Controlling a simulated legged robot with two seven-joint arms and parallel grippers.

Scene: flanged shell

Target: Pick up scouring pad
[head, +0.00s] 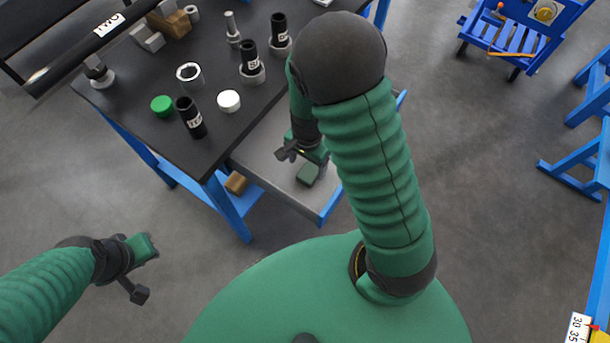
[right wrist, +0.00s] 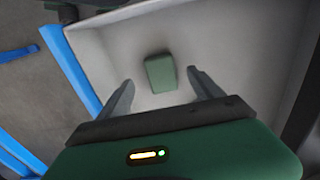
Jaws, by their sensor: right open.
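The scouring pad (head: 308,174) is a small dark green block lying in the open grey drawer under the table. In the right wrist view the pad (right wrist: 160,73) lies on the pale drawer floor, just ahead of and between my open fingertips. My right gripper (head: 300,153) is over the drawer, close to the pad, with nothing held; its fingers (right wrist: 158,80) are apart in the right wrist view. My left gripper (head: 140,270) hangs over bare floor at the lower left, away from the table; its finger opening is unclear.
The drawer's front wall (head: 287,202) and side walls surround the pad. The black tabletop (head: 130,85) above holds a green cap (head: 161,105), a white cap (head: 229,100), a black cylinder (head: 190,117) and other parts. A brown block (head: 236,183) sits lower, beside the drawer.

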